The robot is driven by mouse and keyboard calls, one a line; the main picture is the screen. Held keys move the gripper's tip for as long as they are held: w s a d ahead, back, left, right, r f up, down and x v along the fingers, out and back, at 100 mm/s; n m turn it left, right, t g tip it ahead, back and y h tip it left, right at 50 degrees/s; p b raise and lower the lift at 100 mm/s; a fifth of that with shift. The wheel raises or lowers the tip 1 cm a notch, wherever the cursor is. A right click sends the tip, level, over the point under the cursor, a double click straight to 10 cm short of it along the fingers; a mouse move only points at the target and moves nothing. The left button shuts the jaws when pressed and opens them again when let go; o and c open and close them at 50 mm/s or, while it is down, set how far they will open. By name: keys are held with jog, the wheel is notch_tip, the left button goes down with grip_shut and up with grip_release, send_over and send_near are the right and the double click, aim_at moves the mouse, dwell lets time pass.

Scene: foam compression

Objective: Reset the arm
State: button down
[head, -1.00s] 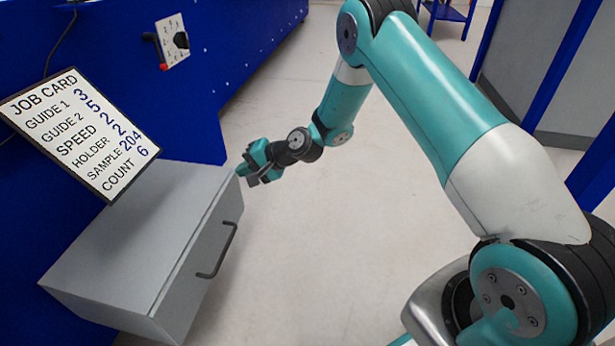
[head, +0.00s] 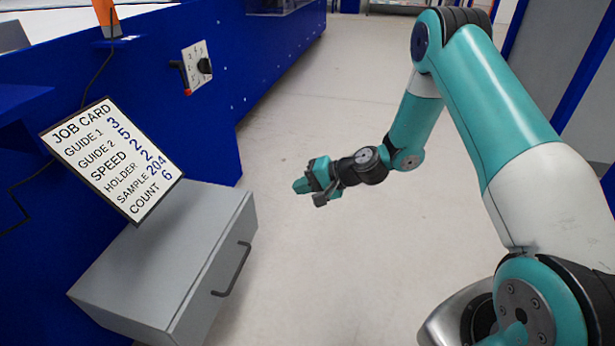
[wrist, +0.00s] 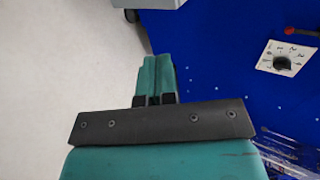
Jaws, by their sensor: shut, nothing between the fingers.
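My arm is teal and white with dark joints and reaches from the lower right over the floor in the head view. My gripper (head: 302,186) hangs in free air to the right of the grey drawer unit, apart from it and from the blue machine. In the wrist view my gripper (wrist: 156,75) has its two teal fingers together, with nothing held between them.
A grey drawer unit (head: 150,265) with a dark handle stands at lower left. A job card (head: 112,160) leans above it. The blue machine (head: 225,130) carries a dial plate (head: 197,65) and a red-tipped lever (head: 181,78). The floor (head: 310,110) around my gripper is clear.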

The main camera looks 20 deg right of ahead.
jog(key=s+a+r+n+g+p, duration=0.1)
jog(key=s+a+r+n+g, duration=0.1)
jog(key=s+a+r+n, duration=0.3)
jog(key=s+a+r+n+g+h+p, duration=0.1)
jog(key=s+r, duration=0.2)
jog(key=r, duration=0.4)
jog(key=s+a+r+n+g+p, duration=0.1)
jog(key=s+a+r+n+g, duration=0.2)
jog(key=r, duration=0.4)
jog(key=s+r+n+h+p, duration=0.1)
jog(key=s+r+n, duration=0.15)
jog(key=s, duration=0.45)
jog(key=s+d+r+n+g+h, duration=0.1)
jog(key=s+r+h, duration=0.1)
jog(key=s+r, duration=0.3)
jog(key=s+r+n+h+p, duration=0.1)
jog(key=s+r+n, duration=0.15)
jog(key=s, duration=0.55)
notch_tip(320, 180, up, 38)
jog(key=p, duration=3.7)
jog(key=shift+s+d+m+p, duration=0.15)
jog(key=shift+m+p, duration=0.15)
jog(key=shift+p, duration=0.1)
